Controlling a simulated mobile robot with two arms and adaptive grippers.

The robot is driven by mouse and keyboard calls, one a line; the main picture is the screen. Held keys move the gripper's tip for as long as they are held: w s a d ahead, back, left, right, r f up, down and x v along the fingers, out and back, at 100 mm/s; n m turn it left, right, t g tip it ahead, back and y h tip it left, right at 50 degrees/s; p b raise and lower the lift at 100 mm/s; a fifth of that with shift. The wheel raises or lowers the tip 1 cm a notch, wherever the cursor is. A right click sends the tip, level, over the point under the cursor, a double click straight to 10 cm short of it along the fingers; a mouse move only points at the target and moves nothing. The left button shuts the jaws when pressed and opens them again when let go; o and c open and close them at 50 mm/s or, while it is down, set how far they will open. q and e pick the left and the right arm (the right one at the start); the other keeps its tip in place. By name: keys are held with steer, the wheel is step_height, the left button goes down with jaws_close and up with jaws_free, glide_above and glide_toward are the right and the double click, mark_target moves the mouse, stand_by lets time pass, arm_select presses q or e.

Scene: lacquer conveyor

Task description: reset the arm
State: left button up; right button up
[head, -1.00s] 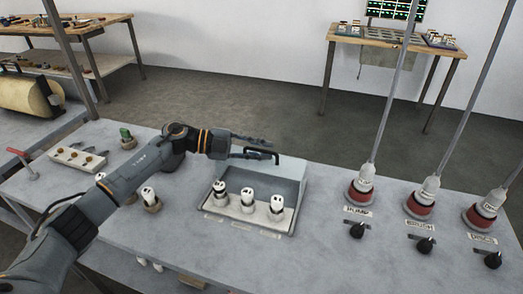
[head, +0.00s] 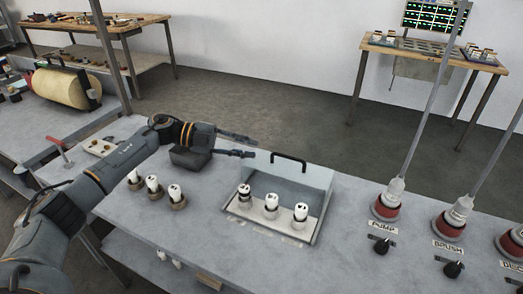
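My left arm reaches in from the left over the grey table (head: 335,262). Its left gripper (head: 250,146) points right, with its two fingers spread apart and nothing between them. It is above the far side of the table, left of the grey open-front box (head: 318,178) with a black handle (head: 288,160). My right gripper is out of view.
Three white cylinders (head: 271,202) stand in the box. Several more stand in round holders (head: 178,201) to its left. Red-based posts (head: 386,207) and black knobs (head: 381,245) labelled PUMP and BRUSH are at right. A red-handled lever (head: 62,150) stands at left.

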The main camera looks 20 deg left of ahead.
arm_select(q)
steer(key=shift+s+a, duration=0.15)
steer(key=shift+a, duration=0.1)
steer(key=shift+r, duration=0.1)
